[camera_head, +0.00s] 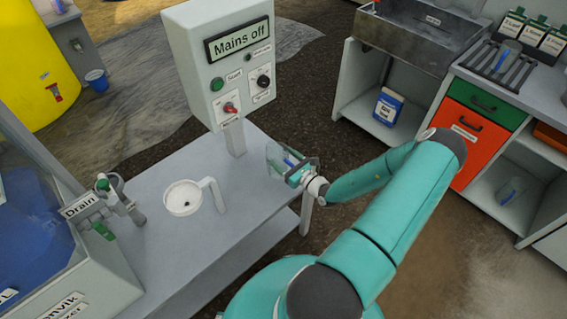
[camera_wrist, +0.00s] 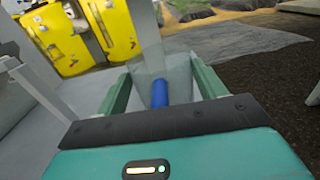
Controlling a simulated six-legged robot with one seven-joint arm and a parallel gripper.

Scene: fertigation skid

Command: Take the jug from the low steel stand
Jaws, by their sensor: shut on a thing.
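A clear jug (camera_head: 274,155) with a blue handle is at the right edge of the grey steel stand (camera_head: 245,205). My gripper (camera_head: 287,168) is shut on it, coming from the right. In the wrist view, the blue handle of the jug (camera_wrist: 158,92) lies between the two green fingers of my gripper (camera_wrist: 157,88), and its clear wall rises beyond. The jug looks upright. I cannot tell whether its base touches the stand or hangs just above it.
A white control box (camera_head: 222,65) reading "Mains off" stands on a post behind the jug. A white funnel-like cup (camera_head: 183,198) and a drain valve (camera_head: 110,190) are to the left. Other clear vessels sit on the right rack (camera_head: 507,55) and lower shelf (camera_head: 511,190).

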